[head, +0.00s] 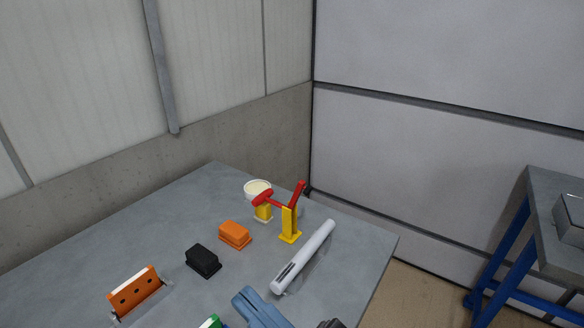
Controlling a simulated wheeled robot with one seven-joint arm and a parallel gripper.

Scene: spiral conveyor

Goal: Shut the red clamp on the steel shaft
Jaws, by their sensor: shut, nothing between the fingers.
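A red clamp (299,193) with a raised lever and a red cross arm sits on yellow posts (289,222) near the far corner of the grey table. A pale steel shaft (305,257) with a dark slot lies slanted on the table, just in front and to the right of the clamp. The clamp's arm points left, away from the shaft, and I see no red part over the shaft. My gripper cannot be made out. A blue-grey shape (262,308) is cut off by the bottom edge, and I cannot tell what it is.
On the table (75,252) are an orange block (235,234), a black block (203,260), an orange holed bracket (134,290) and a white cup (257,187). A green item and a dark item show at the bottom edge. A blue-legged bench (552,205) stands right, across open floor.

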